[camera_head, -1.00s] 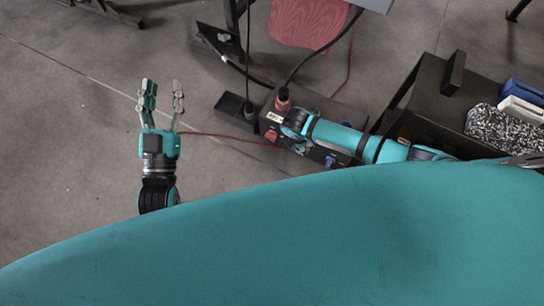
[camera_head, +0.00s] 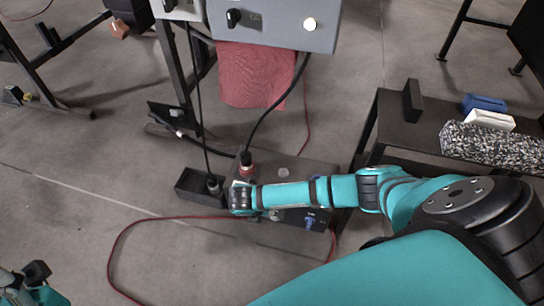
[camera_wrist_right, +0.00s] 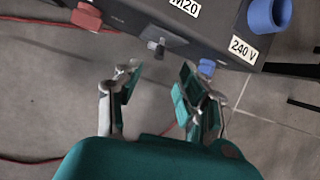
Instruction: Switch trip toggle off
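A dark power box (camera_head: 320,172) stands on the floor under my right arm in the head view. In the right wrist view, the box (camera_wrist_right: 222,18) shows a small grey toggle lever (camera_wrist_right: 157,46) below an "M20" label. Its trip function cannot be read. My right gripper (camera_wrist_right: 160,80) is open and empty, its fingers spread just short of the box with the toggle ahead of the gap. In the head view, the right wrist covers part of the box and hides the fingers. A teal and black part of my left arm shows at the lower left; its fingers cannot be made out.
A red cable (camera_head: 122,235) loops over the floor. A black bench (camera_head: 400,130) stands at right.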

